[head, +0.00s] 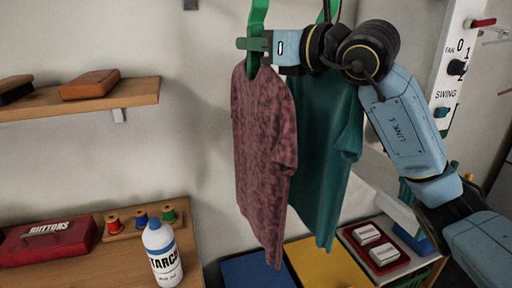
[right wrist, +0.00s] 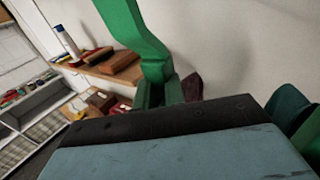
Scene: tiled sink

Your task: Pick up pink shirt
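The pink shirt (head: 262,160) hangs in the middle of the head view from a green hanger (head: 257,17), in front of a teal shirt (head: 322,150). My right gripper (head: 254,44) is at the hanger just above the shirt's collar, its green fingers lying across the hanger. In the right wrist view the green hanger (right wrist: 137,35) runs down to the fingers (right wrist: 172,92), and a dark reddish bit of the shirt (right wrist: 193,84) shows behind them. Whether the fingers are closed on the hanger is unclear. My left gripper is out of view.
A wooden shelf (head: 140,92) with brushes is on the left wall. Below it a table (head: 100,268) holds a starch bottle (head: 161,254), a red buttons box (head: 48,240) and thread spools. Blue and yellow bins (head: 325,266) and a red tray (head: 352,240) lie below the shirts.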

